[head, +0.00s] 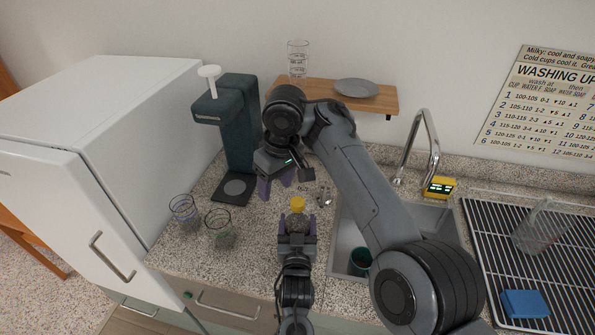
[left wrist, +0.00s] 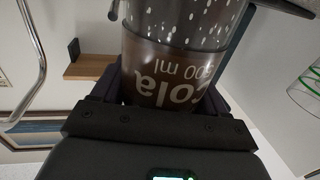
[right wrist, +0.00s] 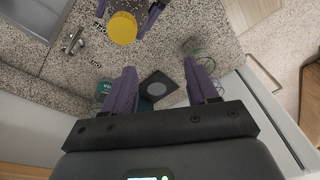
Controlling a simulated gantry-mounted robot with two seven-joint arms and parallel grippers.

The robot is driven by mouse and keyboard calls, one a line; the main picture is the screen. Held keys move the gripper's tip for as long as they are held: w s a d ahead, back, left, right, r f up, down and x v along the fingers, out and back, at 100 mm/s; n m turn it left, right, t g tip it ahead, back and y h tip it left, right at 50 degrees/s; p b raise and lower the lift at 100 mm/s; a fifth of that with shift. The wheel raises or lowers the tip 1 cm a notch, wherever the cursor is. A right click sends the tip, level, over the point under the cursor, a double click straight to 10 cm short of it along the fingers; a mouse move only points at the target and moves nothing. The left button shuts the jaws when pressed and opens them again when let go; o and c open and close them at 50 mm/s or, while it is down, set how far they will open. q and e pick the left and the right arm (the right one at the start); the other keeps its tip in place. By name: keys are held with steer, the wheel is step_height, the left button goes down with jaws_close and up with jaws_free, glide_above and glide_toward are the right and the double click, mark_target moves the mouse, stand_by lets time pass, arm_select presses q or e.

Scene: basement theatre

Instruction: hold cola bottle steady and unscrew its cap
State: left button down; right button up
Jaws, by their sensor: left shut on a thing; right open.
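The cola bottle (head: 298,222) stands at the middle of the counter, its yellow cap (head: 297,204) on top. My left gripper (head: 297,228) is shut around the bottle. The dark, labelled bottle (left wrist: 165,75) fills the left wrist view between the fingers, printed text upside down; the cap is out of that view. My right gripper (head: 275,190) is open and empty, behind and left of the cap in the head view. In the right wrist view the cap (right wrist: 123,28) lies beyond the purple fingertips (right wrist: 160,68), apart from them.
A dark green drink machine (head: 238,135) stands behind left, with two glasses (head: 219,228) in front. A white fridge (head: 95,150) bounds the left side. The sink (head: 350,235) with a cup (head: 360,260) and tap (head: 425,140) is at right, beyond it a drying rack (head: 490,240).

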mark_target(298, 201)
steer(key=d+m, duration=0.1)
steer(key=m, duration=0.5)
steer(key=d+r+m, duration=0.1)
steer(key=m, duration=0.5)
steer(key=d+r+m+h, duration=0.1)
steer(key=m, duration=0.4)
steer(key=shift+d+r+m, duration=0.15)
steer(key=shift+d+m, duration=0.05)
steer(key=shift+m, duration=0.2)
steer(key=m, duration=0.4)
steer(key=d+m, duration=0.1)
steer(key=m, duration=0.1)
steer(key=shift+d+r+m+g+h, duration=0.1)
steer(key=shift+r+m+g+h, duration=0.2)
steer(key=shift+r+g, duration=0.1)
steer(key=shift+d+f+m, duration=0.1)
steer(key=shift+f+m, duration=0.2)
steer(key=shift+f, duration=3.65)
steer(key=shift+c, duration=0.4)
